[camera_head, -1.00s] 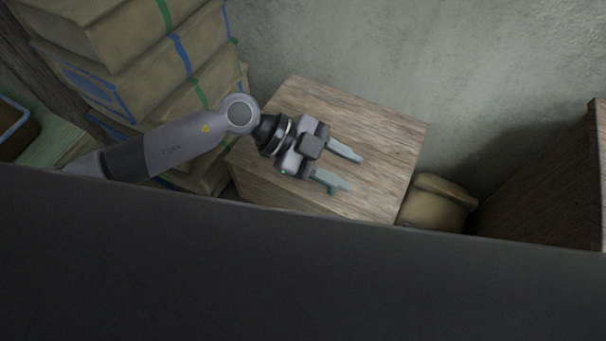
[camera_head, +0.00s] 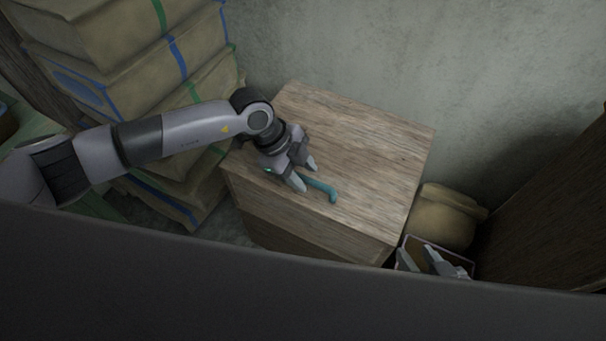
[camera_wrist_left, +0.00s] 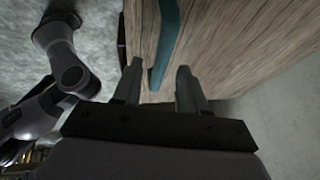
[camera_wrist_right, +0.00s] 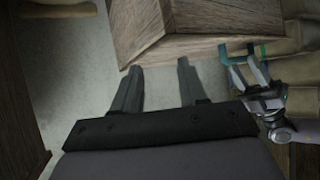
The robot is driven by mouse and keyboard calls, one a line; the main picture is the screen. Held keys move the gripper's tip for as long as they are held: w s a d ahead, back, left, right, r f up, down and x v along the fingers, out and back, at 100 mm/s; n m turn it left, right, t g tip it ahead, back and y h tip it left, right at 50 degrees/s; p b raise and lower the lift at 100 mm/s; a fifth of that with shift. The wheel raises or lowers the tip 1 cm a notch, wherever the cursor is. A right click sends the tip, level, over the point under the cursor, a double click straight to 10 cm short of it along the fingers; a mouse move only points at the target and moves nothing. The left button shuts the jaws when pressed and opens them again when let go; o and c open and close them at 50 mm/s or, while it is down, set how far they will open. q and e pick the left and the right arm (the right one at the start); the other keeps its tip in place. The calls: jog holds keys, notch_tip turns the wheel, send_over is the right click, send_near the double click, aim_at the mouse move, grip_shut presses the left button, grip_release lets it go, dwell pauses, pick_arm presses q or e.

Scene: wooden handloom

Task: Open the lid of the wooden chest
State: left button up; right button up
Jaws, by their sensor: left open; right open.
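The wooden chest (camera_head: 375,165) stands against the wall with its lid down. A teal curved handle (camera_head: 321,188) lies along the lid near its front edge. My left gripper (camera_head: 308,178) is open over the lid, its fingertips close to the handle. In the left wrist view the handle (camera_wrist_left: 165,45) runs ahead of and between the spread fingers; I cannot tell whether they touch it. My right gripper (camera_head: 418,252) is open and empty, low beside the chest's right front corner. In the right wrist view the chest (camera_wrist_right: 195,22) is just beyond its fingertips (camera_wrist_right: 159,66).
Stacked tan bundles with blue and green bands (camera_head: 150,75) stand left of the chest. A tan sack (camera_head: 447,215) lies on its right, by a dark wooden piece (camera_head: 555,215). The pale wall (camera_head: 400,50) closes off the back. My dark body covers the bottom of the head view.

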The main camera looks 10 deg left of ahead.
pick_arm(q)
jog(key=shift+d+f, duration=0.15)
jog(key=shift+f, duration=0.1)
pick_arm(e)
jog(key=shift+w+a+r, duration=0.1)
jog(key=shift+a+r, duration=0.05)
jog(key=shift+a, duration=0.05)
